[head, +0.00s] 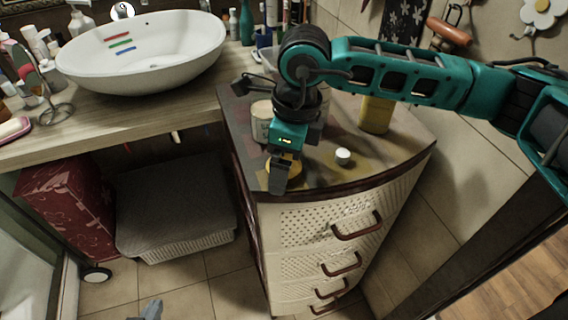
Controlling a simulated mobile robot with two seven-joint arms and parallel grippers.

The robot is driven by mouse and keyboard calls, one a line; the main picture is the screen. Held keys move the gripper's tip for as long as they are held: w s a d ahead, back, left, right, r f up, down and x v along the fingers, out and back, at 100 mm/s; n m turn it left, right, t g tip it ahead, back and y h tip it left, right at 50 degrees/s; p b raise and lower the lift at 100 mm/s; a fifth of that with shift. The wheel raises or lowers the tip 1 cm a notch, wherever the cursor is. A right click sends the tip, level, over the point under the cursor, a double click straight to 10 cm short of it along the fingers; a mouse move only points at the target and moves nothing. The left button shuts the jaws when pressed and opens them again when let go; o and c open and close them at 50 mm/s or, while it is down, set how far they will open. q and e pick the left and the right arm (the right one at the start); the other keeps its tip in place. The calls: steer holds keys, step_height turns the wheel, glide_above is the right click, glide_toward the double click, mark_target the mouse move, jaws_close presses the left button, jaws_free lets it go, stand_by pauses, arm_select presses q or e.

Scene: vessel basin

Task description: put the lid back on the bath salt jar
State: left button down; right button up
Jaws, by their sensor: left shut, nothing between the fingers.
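My left gripper (281,186) is shut and points down over the front of the cabinet top (405,145). Its arm reaches in from the right side of the picture. A yellow round thing (296,174), perhaps the lid, lies on the cabinet top just behind the fingertips and is partly hidden by them. I see nothing held between the fingers. A cream jar (261,117) stands behind and left of the gripper, partly covered by it; I cannot tell whether it is the bath salt jar.
A small white round item (343,157) sits right of the gripper. A yellow container (376,115) stands at the back right, under the arm. The white basin (150,70) is on the wooden counter (130,108). A grey hamper (175,205) stands below.

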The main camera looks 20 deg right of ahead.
steer(key=shift+c, duration=0.5)
steer(key=c, duration=1)
steer(key=shift+r, duration=0.1)
step_height(320, 180, up, 20)
